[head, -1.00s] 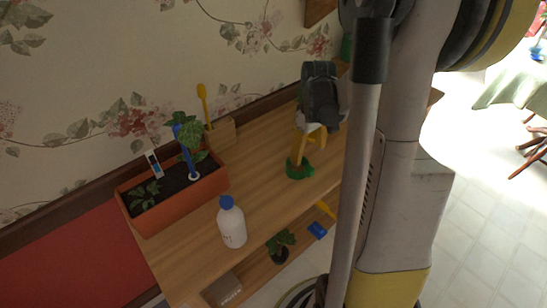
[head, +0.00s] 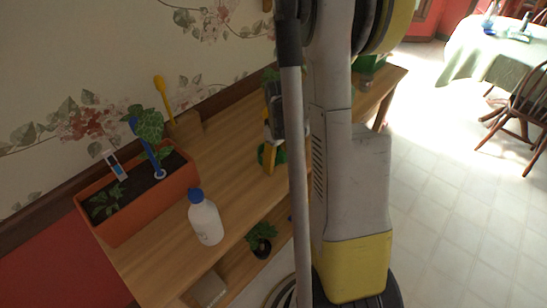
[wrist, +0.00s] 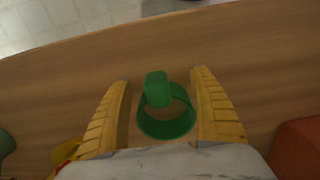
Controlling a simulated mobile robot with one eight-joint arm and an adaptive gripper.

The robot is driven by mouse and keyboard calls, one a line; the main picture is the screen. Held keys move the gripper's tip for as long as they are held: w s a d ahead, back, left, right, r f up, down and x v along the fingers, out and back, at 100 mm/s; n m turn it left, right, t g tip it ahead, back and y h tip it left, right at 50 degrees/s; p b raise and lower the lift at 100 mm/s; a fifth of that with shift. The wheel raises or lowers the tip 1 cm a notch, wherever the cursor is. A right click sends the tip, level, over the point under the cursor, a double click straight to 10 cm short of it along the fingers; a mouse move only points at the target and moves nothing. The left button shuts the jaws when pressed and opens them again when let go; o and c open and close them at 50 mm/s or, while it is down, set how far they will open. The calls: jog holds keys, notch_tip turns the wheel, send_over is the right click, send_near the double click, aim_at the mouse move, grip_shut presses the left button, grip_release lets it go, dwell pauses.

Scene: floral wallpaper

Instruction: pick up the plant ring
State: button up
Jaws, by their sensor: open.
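The plant ring is a green band with a small block on its rim. It lies on the wooden shelf top in the wrist view (wrist: 168,128). My gripper (wrist: 162,78) is open, with one yellow finger to the left of the ring and the other to its right. The ring lies between the fingers, and I see no firm grip on it. In the head view, the ring (head: 281,156) is largely hidden by my gripper (head: 269,160) and arm.
A terracotta planter (head: 140,210) with plants and a white bottle with a blue cap (head: 206,222) stand on the shelf top (head: 165,255) to the left. A potted plant (head: 261,240) sits on the lower shelf. Floral wallpaper (head: 60,80) is behind.

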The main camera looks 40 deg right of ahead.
grip_shut()
jog(key=shift+r, duration=0.15)
